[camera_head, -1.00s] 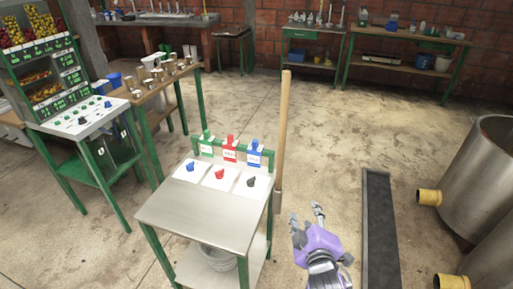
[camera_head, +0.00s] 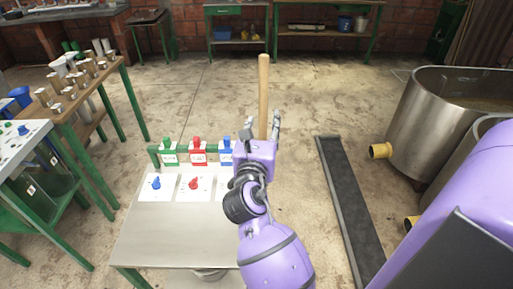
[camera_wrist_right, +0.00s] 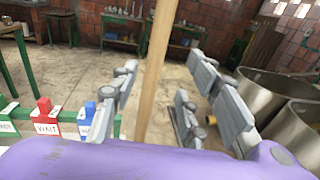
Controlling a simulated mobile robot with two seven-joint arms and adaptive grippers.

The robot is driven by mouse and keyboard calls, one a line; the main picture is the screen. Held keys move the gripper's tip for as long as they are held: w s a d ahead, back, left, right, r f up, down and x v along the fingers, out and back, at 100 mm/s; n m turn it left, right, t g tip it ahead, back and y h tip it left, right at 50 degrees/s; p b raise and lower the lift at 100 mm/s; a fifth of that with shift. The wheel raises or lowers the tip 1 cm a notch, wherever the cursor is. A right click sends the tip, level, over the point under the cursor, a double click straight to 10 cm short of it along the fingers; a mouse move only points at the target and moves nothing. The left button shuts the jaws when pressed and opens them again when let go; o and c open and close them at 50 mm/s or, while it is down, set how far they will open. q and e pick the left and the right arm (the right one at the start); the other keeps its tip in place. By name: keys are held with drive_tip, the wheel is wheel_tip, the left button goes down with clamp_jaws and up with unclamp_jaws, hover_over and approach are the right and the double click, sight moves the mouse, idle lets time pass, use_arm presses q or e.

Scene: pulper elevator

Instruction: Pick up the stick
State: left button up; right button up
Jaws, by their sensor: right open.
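The stick (camera_head: 263,92) is a long, light wooden pole standing upright behind the right edge of the small metal table. In the head view its lower part is hidden by my right gripper. My right gripper (camera_head: 261,127), on its purple arm, is open, with its fingers on either side of the stick. In the right wrist view the stick (camera_wrist_right: 157,75) rises between the open fingers (camera_wrist_right: 160,110), a little tilted in the picture. I cannot tell whether any finger touches it. My left gripper is not in view.
The metal table (camera_head: 178,238) holds white cards with knobs and green, red and blue tagged pieces. A dark ramp-like strip (camera_head: 345,200) lies on the floor to the right, near a steel tank (camera_head: 430,125). A wooden bench (camera_head: 50,105) with metal cups stands left. Open floor lies behind the stick.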

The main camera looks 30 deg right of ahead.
sight(263, 114)
drive_tip(key=shift+x, duration=0.95)
drive_tip(key=x, duration=0.4)
drive_tip(key=shift+w+f, duration=0.3)
drive_tip(key=shift+w, duration=0.2)
drive_tip(key=shift+w+d, duration=0.3)
drive_tip(key=shift+w, duration=0.1)
drive_tip(key=shift+f, duration=0.1)
drive_tip(key=c, duration=0.5)
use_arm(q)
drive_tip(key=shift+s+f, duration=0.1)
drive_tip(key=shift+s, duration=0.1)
use_arm(e)
clamp_jaws()
